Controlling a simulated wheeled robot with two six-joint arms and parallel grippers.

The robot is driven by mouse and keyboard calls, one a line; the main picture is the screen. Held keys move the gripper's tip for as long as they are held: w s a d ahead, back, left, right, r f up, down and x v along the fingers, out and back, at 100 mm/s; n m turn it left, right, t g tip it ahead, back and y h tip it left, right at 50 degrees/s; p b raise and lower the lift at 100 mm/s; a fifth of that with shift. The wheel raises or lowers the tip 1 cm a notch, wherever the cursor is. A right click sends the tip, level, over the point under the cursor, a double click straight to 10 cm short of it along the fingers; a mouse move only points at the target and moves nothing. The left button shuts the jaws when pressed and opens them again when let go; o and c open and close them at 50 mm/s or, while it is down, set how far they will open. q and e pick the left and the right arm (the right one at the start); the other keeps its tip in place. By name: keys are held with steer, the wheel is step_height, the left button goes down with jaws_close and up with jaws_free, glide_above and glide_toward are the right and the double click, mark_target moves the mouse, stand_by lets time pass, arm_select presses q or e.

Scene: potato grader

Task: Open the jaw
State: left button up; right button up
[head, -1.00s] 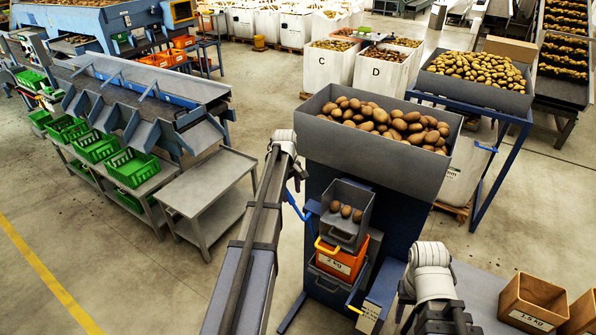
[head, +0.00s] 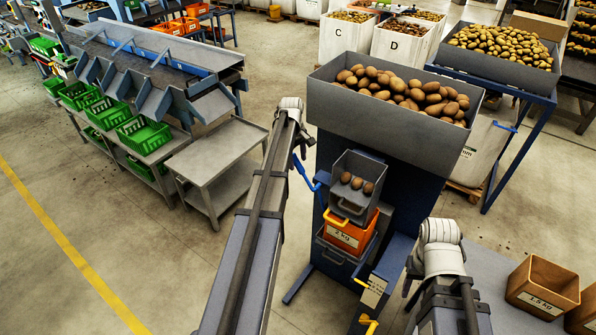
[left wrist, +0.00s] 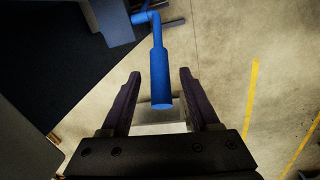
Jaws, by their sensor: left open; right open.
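A blue lever handle (head: 304,174) sticks out at the left side of the dark blue grader stand. In the left wrist view the blue handle (left wrist: 160,75) shows between my two spread fingers, its end near the pads. I cannot tell whether it touches either one. My left gripper (left wrist: 158,88) is open; it also shows small in the head view (head: 303,150), just above the handle. My right gripper (head: 409,288) is open beside the stand's right side, partly hidden by its wrist. The grey weighing bin (head: 344,207) holds 3 potatoes and sits above an orange 2 kg crate (head: 343,237).
A grey hopper (head: 334,108) full of potatoes tops the stand. A grey side table (head: 218,160) stands to the left. An orange-brown 1.5 kg box (head: 536,298) lies on a surface at right. Floor at front left is clear.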

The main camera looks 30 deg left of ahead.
arm_select(q)
steer(key=shift+w+f+b, duration=0.15)
steer(key=shift+f+b, duration=0.8)
steer(key=shift+f, duration=0.5)
arm_select(e)
step_height(320, 180, down, 3)
steer(key=shift+r, duration=0.1)
arm_select(q)
steer(key=shift+c, duration=0.4)
jaws_close()
